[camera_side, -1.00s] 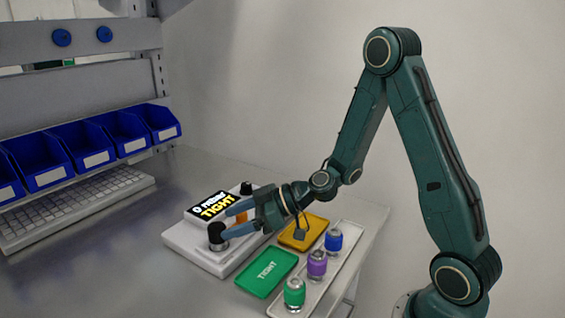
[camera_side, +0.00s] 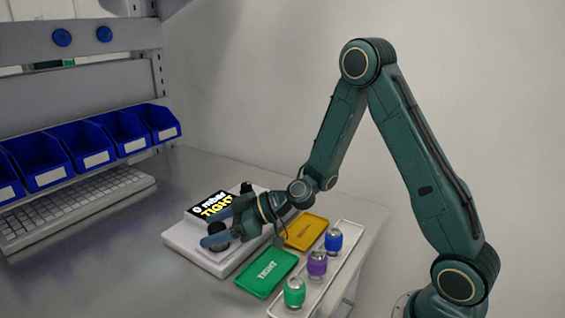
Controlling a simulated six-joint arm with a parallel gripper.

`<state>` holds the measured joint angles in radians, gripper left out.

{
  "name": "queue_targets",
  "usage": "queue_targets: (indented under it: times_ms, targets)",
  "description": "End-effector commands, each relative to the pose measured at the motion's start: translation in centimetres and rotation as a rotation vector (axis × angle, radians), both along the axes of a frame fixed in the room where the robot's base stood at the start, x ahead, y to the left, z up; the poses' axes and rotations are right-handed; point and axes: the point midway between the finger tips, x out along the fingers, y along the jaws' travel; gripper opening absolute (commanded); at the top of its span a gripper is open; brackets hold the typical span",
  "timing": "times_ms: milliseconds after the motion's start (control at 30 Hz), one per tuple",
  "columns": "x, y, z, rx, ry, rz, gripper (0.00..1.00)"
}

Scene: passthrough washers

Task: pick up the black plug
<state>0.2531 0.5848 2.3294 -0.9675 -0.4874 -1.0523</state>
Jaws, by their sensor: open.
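A black plug (camera_side: 217,228) stands near the front corner of a white device (camera_side: 184,236) with a display reading "TIGHT". My gripper (camera_side: 211,228) is open and reaches in from the right, low over the device. Its near finger passes in front of the plug and hides part of it. The far finger lies behind the plug, in front of the display. I cannot tell whether either finger touches the plug. A second small black part (camera_side: 247,187) stands at the back of the device.
A long pale tray (camera_side: 322,284) holds green (camera_side: 294,293), purple (camera_side: 317,264) and blue (camera_side: 333,240) cylinders. A keyboard (camera_side: 70,208) and blue bins (camera_side: 85,146) are at the left.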

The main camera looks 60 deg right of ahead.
Motion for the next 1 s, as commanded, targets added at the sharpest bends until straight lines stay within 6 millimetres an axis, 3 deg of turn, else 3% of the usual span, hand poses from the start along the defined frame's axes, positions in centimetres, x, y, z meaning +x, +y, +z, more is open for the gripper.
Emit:
queue_targets:
  times_ms: [167,433,500,1000]
  targets:
    - [-0.02,0.00,0.01,0.000,0.000,0.000,0.63]
    - [-0.03,-0.01,0.01,0.000,0.000,0.000,0.12]
    - [-0.01,-0.01,0.05,0.001,-0.001,0.000,0.08]
    - [0.03,0.00,0.97,0.000,-0.003,0.001,0.08]
